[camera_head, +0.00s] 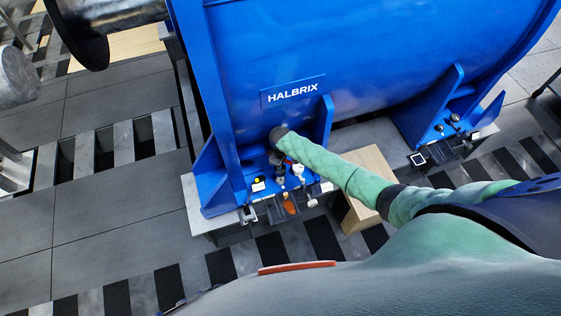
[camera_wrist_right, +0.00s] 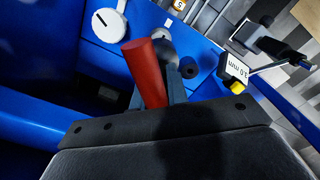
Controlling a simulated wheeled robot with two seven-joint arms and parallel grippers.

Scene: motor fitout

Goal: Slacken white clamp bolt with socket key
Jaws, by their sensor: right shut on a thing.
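In the right wrist view my right gripper (camera_wrist_right: 160,82) is shut on a red cylindrical handle (camera_wrist_right: 145,72), which appears to be the socket key's. The handle is tilted, and its working end is hidden. A white round head with a dark mark (camera_wrist_right: 108,25), possibly the white clamp bolt, sits on the blue surface just left of the handle, apart from it in the picture. In the head view my right gripper (camera_head: 279,164) is low against the blue motor's foot, small and partly hidden by my arm. My left gripper is not in view.
The blue motor (camera_head: 360,60) marked HALBRIX stands over a grey plate (camera_head: 197,208). A tray with an orange-handled item (camera_head: 289,204) is at its front edge. A wooden block (camera_head: 372,162) stands to the right.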

